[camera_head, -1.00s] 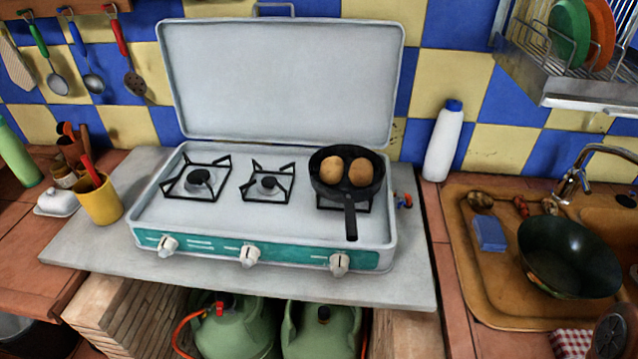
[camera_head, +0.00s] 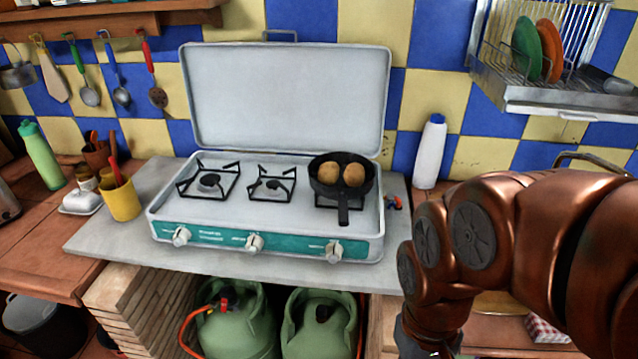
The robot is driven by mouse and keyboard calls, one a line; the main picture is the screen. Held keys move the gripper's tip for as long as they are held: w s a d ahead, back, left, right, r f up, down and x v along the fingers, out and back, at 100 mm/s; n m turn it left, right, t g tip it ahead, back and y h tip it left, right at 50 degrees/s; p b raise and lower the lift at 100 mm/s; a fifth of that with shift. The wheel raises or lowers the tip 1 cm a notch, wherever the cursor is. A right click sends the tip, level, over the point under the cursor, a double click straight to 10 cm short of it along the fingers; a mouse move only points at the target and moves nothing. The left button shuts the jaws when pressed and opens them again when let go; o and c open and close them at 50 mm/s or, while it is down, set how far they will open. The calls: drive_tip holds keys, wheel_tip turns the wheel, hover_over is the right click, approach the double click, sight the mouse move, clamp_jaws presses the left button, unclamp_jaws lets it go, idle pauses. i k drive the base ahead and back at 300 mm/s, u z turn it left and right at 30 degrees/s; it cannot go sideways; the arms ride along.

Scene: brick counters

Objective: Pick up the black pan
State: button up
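The black pan (camera_head: 326,190) sits on the right burner of the white camping stove (camera_head: 165,215), with its handle (camera_head: 343,212) pointing toward me. Two round brown items (camera_head: 353,175), like potatoes or eggs, lie in the pan. My copper-coloured arm fills the lower right and is apart from the pan in the picture. Only a small dark part shows at the arm's lower end at the bottom edge; my gripper's fingers cannot be made out.
The stove's raised lid (camera_head: 285,95) stands behind the burners. A white bottle (camera_head: 430,155) stands right of the stove, and a yellow cup (camera_head: 122,202) stands left. A dish rack (camera_head: 560,95) hangs at upper right. Green gas bottles (camera_head: 235,325) sit below the counter.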

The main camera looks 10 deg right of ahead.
sight(341, 193)
drive_tip(key=u, duration=2.7)
drive_tip(key=k, duration=1.25)
drive_tip(key=z, duration=0.8)
drive_tip(key=i, duration=0.5)
